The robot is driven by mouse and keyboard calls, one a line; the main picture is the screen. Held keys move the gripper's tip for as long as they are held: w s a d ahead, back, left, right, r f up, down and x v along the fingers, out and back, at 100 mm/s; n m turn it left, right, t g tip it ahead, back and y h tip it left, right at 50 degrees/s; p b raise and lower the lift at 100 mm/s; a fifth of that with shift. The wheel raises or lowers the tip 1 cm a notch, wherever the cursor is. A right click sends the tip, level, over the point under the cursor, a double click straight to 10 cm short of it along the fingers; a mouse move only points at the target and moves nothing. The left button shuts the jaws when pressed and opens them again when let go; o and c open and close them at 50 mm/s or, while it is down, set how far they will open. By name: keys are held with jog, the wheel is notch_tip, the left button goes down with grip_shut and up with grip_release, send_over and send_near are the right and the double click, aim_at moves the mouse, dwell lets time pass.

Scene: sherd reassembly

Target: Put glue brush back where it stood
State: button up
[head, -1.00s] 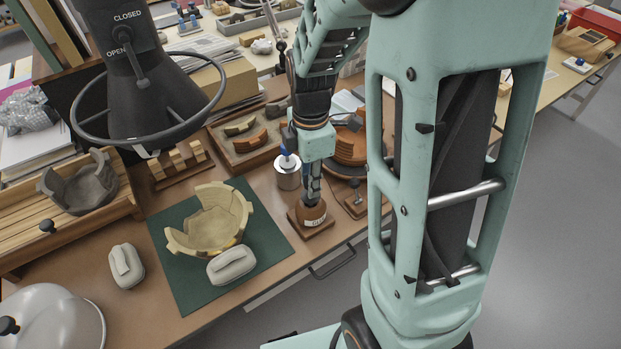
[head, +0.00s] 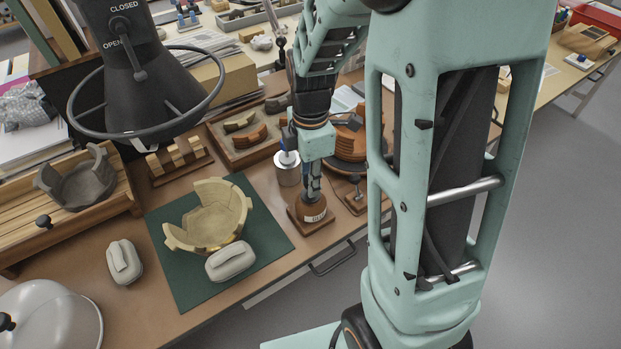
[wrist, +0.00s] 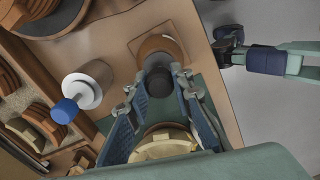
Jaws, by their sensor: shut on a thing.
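The brown glue pot (head: 313,207), with a white label, stands on a square wooden base near the table's front edge. It also shows in the wrist view (wrist: 162,45). My gripper (head: 312,184) points down right above the pot. In the wrist view my gripper (wrist: 158,84) is shut on the dark handle of the glue brush (wrist: 158,90), seen nearly end-on, in line with the pot. The brush's lower end is hidden, so I cannot tell how deep it sits in the pot.
A metal can with a blue-tipped top (head: 288,170) stands close left of my gripper. A turntable with stacked brown sherds (head: 352,142) is behind right. A partly built cream bowl (head: 212,218) rests on a green mat (head: 185,287). A sherd tray (head: 222,158) lies behind.

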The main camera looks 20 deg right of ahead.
jog(key=shift+f, duration=0.3)
dwell(0.4)
jog(key=o, duration=0.9)
jog(key=shift+o, duration=0.2)
jog(key=shift+r, duration=0.1)
notch_tip(320, 180, up, 12)
jog(key=shift+d, duration=0.1)
